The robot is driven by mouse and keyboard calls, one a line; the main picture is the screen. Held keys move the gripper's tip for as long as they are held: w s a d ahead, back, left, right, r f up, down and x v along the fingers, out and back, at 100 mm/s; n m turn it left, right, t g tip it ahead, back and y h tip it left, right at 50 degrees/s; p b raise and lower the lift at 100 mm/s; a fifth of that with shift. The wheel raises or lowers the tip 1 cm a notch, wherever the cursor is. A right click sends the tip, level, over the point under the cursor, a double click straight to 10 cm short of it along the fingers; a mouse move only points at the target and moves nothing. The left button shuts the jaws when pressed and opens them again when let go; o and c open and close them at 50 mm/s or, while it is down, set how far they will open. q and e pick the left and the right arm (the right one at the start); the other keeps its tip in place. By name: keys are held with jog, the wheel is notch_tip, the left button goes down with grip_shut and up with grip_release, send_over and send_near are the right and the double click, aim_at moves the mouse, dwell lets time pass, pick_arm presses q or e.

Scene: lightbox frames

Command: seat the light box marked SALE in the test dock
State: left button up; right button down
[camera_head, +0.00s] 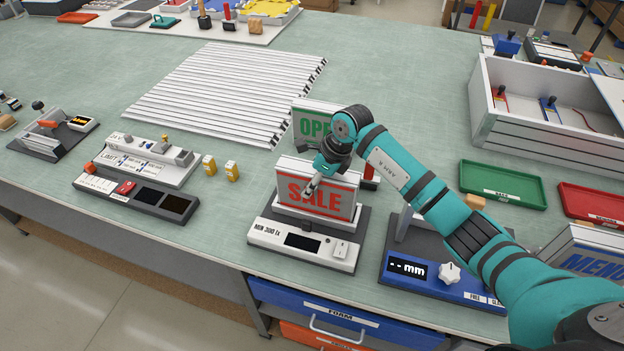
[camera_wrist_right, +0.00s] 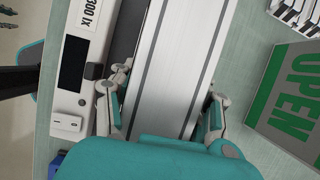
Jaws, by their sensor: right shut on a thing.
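The SALE light box (camera_head: 316,192), grey-framed with red letters, stands upright over the test dock (camera_head: 265,233), whose front reads MIN 300 lx. Its lower edge is at the dock's white holder; I cannot tell whether it is fully down. My right gripper (camera_head: 316,180) is shut on the box from above. In the right wrist view the box's pale top (camera_wrist_right: 172,65) lies between the fingers (camera_wrist_right: 162,108), with the dock's panel (camera_wrist_right: 70,110) beside it. The dock's display is dark. My left gripper is out of view.
The OPEN light box (camera_head: 310,122) stands close behind, also in the right wrist view (camera_wrist_right: 290,100). A blue gauge marked mm (camera_head: 425,285) is right of the dock. A MENU box (camera_head: 590,262) stands at the right edge. White slats (camera_head: 225,90) lie behind left.

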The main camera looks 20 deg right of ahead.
jog(key=c, duration=1)
grip_release()
jog(key=shift+f, duration=0.1)
jog(key=shift+c, duration=0.2)
jog(key=o, duration=0.4)
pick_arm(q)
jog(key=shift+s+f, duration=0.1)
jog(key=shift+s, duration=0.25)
pick_arm(e)
jog(key=shift+o, duration=0.2)
jog(key=b+v, duration=0.3)
jog(key=v, duration=0.8)
jog(key=shift+r, duration=0.35)
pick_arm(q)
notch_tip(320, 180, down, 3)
pick_arm(e)
jog(key=shift+s+d+r, duration=0.1)
jog(key=shift+r, duration=0.2)
jog(key=shift+f, duration=0.1)
